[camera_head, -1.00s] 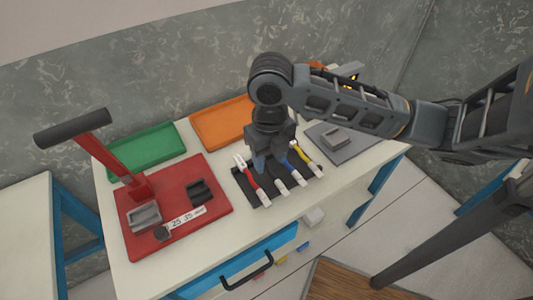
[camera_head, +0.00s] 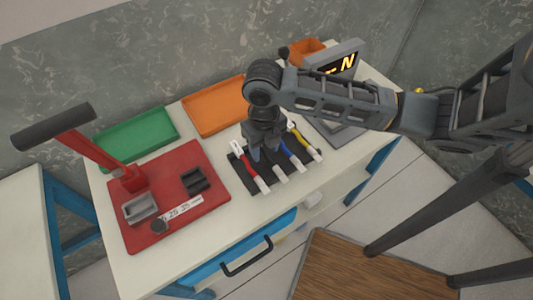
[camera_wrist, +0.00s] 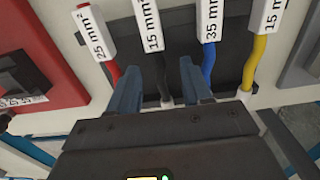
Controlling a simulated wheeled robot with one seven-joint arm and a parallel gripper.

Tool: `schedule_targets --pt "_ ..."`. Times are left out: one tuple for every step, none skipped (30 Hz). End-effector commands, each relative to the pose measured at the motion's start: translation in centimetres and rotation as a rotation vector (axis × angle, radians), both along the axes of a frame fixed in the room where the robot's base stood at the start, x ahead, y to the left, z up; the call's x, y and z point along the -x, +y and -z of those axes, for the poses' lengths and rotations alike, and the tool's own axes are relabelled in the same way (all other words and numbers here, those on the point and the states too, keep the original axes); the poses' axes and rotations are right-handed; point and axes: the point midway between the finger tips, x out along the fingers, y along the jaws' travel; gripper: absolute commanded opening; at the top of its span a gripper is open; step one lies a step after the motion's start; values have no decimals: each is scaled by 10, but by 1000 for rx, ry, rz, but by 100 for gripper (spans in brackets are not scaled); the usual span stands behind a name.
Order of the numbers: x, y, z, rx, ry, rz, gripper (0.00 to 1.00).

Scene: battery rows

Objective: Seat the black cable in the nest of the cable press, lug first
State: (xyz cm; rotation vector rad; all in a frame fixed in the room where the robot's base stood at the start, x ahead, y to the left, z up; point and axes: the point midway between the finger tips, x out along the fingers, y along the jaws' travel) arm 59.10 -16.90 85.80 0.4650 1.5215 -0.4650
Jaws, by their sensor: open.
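The black cable (camera_wrist: 162,76), with a white 15 mm² label (camera_wrist: 148,25), lies on the black rack (camera_head: 238,166) between the red and blue cables. My gripper (camera_wrist: 158,82) is open and empty, with its blue-grey fingers on either side of the black cable. In the head view my gripper (camera_head: 262,150) is low over the rack and hides part of this cable. Whether a finger touches the cable, I cannot tell. The red cable press (camera_head: 218,200) with its raised lever stands at the left. A grey block with a hollow (camera_head: 140,207), apparently the nest, looks empty.
The red (camera_wrist: 114,72), blue (camera_wrist: 208,62) and yellow (camera_wrist: 259,55) cables lie close beside the black one. A black block (camera_head: 195,180) sits on the press base. Green (camera_head: 140,140) and orange (camera_head: 212,105) trays stand behind. A display (camera_head: 340,62) stands at the back right.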

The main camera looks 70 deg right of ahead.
Motion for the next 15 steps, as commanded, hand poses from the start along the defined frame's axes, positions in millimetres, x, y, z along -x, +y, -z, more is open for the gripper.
schedule_targets --pt "0 0 2 1 -1 1 49" --pt "0 0 3 1 -1 1 49" --pt "0 0 4 1 -2 0 49" --pt "0 0 4 1 -2 0 49" --pt "0 0 4 1 -2 0 49" --pt "0 0 4 1 -2 0 49" --pt "0 0 4 1 -2 0 49" --pt "0 0 4 1 -2 0 49" --pt "0 0 4 1 -2 0 46" --pt "0 0 4 1 -2 0 43" --pt "0 0 4 1 -2 0 40" --pt "0 0 4 1 -1 0 36" --pt "0 0 4 1 -1 0 34" --pt "0 0 4 1 -1 0 31" --pt "0 0 4 1 -1 0 27"
